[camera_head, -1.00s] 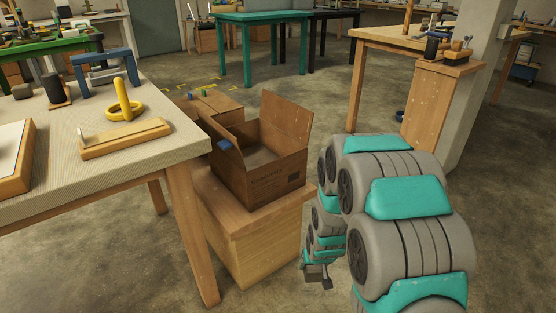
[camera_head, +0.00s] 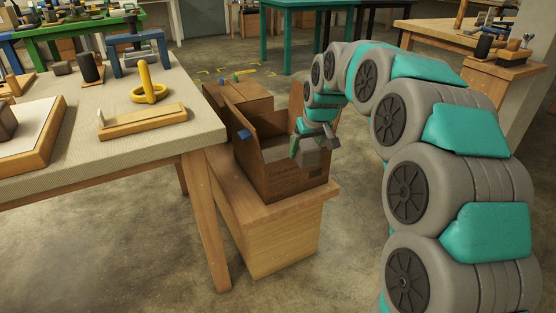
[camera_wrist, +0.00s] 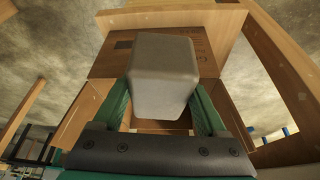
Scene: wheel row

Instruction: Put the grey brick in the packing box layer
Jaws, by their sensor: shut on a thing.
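The grey brick (camera_wrist: 163,78) is clamped between the two green fingers of my gripper (camera_wrist: 160,105) in the wrist view. In the head view my gripper (camera_head: 314,145) hangs at the near right part of the open cardboard packing box, with the brick (camera_head: 311,159) at its tip. The packing box (camera_head: 283,182) stands on a wooden stand with flaps raised. In the wrist view the box wall (camera_wrist: 203,48) with print on it shows behind the brick. The box floor is mostly hidden by the brick and gripper.
The raised flap (camera_head: 300,105) is close to my arm. A blue piece (camera_head: 244,135) sits at the box's left edge.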

